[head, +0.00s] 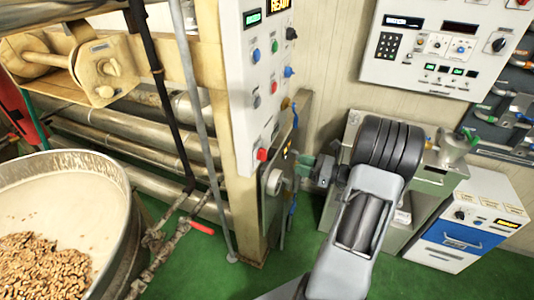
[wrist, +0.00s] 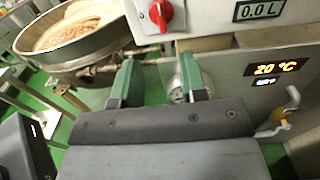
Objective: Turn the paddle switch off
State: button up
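No readable label marks the paddle switch in these frames. A red rotary knob (wrist: 160,13) on a white plate shows at the top of the wrist view, beyond my fingertips. A red knob also sits low on the white control panel (head: 262,154) in the head view, and it may be the same one. My gripper (wrist: 157,68) has its two green fingers apart with nothing held between them. In the head view my gripper (head: 303,168) is just right of the panel's lower end, below the red knob. It appears apart from the knob.
A large kettle (head: 108,240) with nuts stands at the left. A second control panel (head: 440,50) hangs on the back wall. A blue-fronted cabinet (head: 465,235) stands at the right.

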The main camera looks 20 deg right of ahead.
aim_at(266, 155)
jog(key=p+x, duration=0.2)
jog(key=x, duration=1.1)
jog(key=shift+p, duration=0.3)
jog(key=shift+c, duration=0.2)
grip_shut()
